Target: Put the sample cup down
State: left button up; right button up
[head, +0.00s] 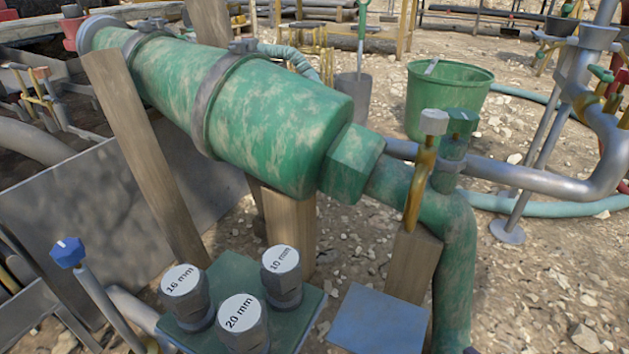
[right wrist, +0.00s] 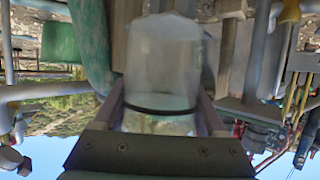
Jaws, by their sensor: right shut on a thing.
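The sample cup (right wrist: 165,62) is a clear, pale, see-through vessel with a dark band around it, in the middle of the right wrist view. My right gripper (right wrist: 161,106) is shut on it, with one finger on each side. The wrist picture appears upside down, with sky at the bottom. I cannot tell from it how high the cup is above any surface. Neither the cup nor either gripper shows in the head view. My left gripper is in no view.
A bare blue-grey plate (head: 378,322) lies at the bottom centre. Left of it, a green plate (head: 235,262) bears capped pieces marked 16, 20 and 10 mm. A big green cylinder (head: 270,110) and its bent pipe (head: 458,255) stand close by. A green bucket (head: 447,98) stands behind.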

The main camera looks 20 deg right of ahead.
jog(key=w+b, duration=0.2)
jog(key=w, duration=0.4)
jog(key=w+d+b, duration=0.1)
jog(key=w+b, duration=0.1)
jog(key=w, duration=0.3)
jog(key=w+b, duration=0.2)
jog(key=w, duration=0.4)
jog(key=shift+w+d+f, duration=0.1)
jog(key=shift+w+d, duration=0.05)
jog(key=shift+w, duration=0.2)
jog(key=shift+w+b, duration=0.15)
jog(key=shift+b, duration=0.2)
pick_arm(q)
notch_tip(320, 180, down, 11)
jog(key=b, duration=0.3)
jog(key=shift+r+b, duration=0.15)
jog(key=shift+b, duration=0.15)
pick_arm(e)
notch_tip(320, 180, down, 4)
jog(key=shift+r, duration=0.1)
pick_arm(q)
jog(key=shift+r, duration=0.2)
pick_arm(e)
jog(key=shift+r, duration=0.2)
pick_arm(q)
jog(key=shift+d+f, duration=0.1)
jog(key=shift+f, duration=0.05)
pick_arm(e)
jog(key=shift+f, duration=0.2)
jog(key=o, duration=1.4)
